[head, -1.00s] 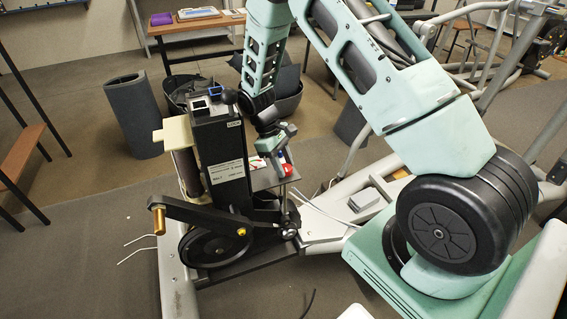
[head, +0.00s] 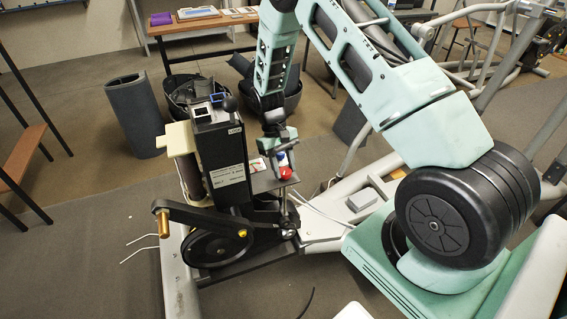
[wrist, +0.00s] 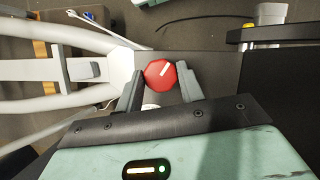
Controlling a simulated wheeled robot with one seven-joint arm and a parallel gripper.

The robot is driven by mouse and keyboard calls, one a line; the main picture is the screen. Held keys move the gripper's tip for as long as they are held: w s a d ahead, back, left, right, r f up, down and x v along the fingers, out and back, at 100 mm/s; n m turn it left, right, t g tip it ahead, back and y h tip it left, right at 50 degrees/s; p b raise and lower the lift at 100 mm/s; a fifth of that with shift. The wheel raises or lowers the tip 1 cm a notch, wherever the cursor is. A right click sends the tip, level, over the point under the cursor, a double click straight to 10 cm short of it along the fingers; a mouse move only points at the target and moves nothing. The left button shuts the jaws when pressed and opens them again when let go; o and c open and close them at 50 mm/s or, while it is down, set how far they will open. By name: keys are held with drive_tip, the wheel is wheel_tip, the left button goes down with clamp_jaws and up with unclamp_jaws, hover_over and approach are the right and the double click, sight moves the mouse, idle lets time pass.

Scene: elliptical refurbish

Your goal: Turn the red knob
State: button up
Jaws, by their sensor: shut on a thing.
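The red knob (wrist: 160,74) is round with a white pointer line, which points to the upper right in the wrist view. It sits on a dark flat plate (wrist: 206,64). In the head view the red knob (head: 286,173) shows just below my gripper (head: 279,158), beside the black console. In the wrist view my gripper (wrist: 161,82) has one finger on each side of the knob and is shut on it. The knob's lower side is hidden in both views.
The black upright console (head: 222,160) stands left of the knob, above a black flywheel (head: 215,248) and a crank with a brass-coloured handle (head: 162,222). A grey frame beam (head: 330,220) runs to the right. Loose white cables (head: 325,212) lie nearby.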

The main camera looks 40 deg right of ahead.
drive_tip(key=shift+d+m+y+p, duration=0.1)
drive_tip(key=shift+m+y+p, duration=0.4)
drive_tip(key=shift+m, duration=0.9)
drive_tip(key=shift+w, duration=0.1)
drive_tip(key=o, duration=1)
drive_tip(key=v, duration=1.7)
drive_tip(key=shift+s+d+r, duration=0.15)
drive_tip(key=shift+s+r, duration=0.1)
drive_tip(key=shift+r, duration=0.1)
